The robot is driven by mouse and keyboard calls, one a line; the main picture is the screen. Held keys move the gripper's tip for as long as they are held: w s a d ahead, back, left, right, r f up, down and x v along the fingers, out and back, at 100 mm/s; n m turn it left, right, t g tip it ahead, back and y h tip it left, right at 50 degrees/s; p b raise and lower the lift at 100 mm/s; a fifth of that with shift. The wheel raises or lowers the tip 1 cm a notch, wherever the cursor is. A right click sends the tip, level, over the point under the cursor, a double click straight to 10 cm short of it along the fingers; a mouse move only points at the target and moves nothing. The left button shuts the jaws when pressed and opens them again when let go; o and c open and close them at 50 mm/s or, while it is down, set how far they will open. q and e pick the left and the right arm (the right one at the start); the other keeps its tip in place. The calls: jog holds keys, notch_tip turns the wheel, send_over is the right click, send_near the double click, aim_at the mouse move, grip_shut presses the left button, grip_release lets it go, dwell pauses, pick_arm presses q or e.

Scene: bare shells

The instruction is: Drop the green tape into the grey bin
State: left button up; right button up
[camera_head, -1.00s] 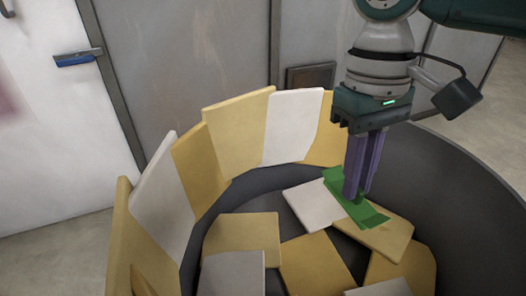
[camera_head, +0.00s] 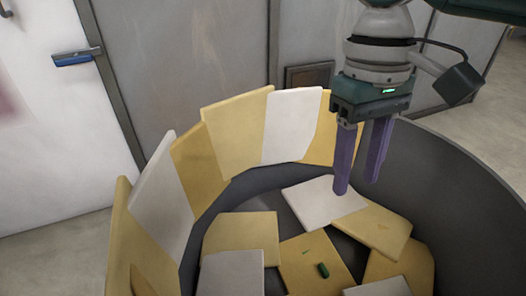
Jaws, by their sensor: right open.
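The grey bin (camera_head: 462,190) is a wide round dark-grey container holding several flat yellow and white pieces. A small dark-green part of the green tape (camera_head: 322,270) shows against a yellow piece inside the bin, with a thin green sliver just above and left of it. I cannot tell where the rest of the tape is. My right gripper (camera_head: 356,184) is over the bin, above and apart from the green part. Its two purple fingers are spread, with nothing between them. My left gripper is not in view.
Yellow and white panels (camera_head: 235,135) stand along the bin's left and back rim. Behind are a grey wall and a white door with a blue-marked handle (camera_head: 76,58). Bare floor shows at the left and at the far right.

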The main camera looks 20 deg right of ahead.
notch_tip(320, 180, up, 9)
jog(key=w+p, duration=0.1)
jog(key=shift+f+p, duration=0.15)
jog(key=shift+p, duration=0.25)
jog(key=shift+a, duration=0.1)
